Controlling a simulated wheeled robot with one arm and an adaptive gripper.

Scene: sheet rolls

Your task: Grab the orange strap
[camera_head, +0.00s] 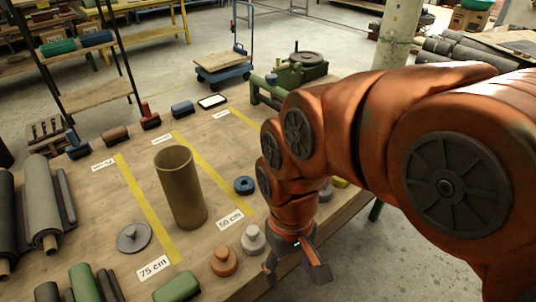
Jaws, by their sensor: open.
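My gripper (297,270) is open and empty, pointing down near the table's front right edge. An orange-brown rounded piece (224,262) with a small raised top sits on the table to the left of my gripper. It is the most orange small thing on the table, but I cannot tell whether it is a strap. A brownish-orange rolled piece (116,135) lies farther back at the left. My arm hides part of the table's right side.
A tall brown tube (181,188) stands mid-table between yellow strips. A pale grey piece (253,240) and a blue ring (244,185) sit near my gripper. A green machine (299,72) stands behind.

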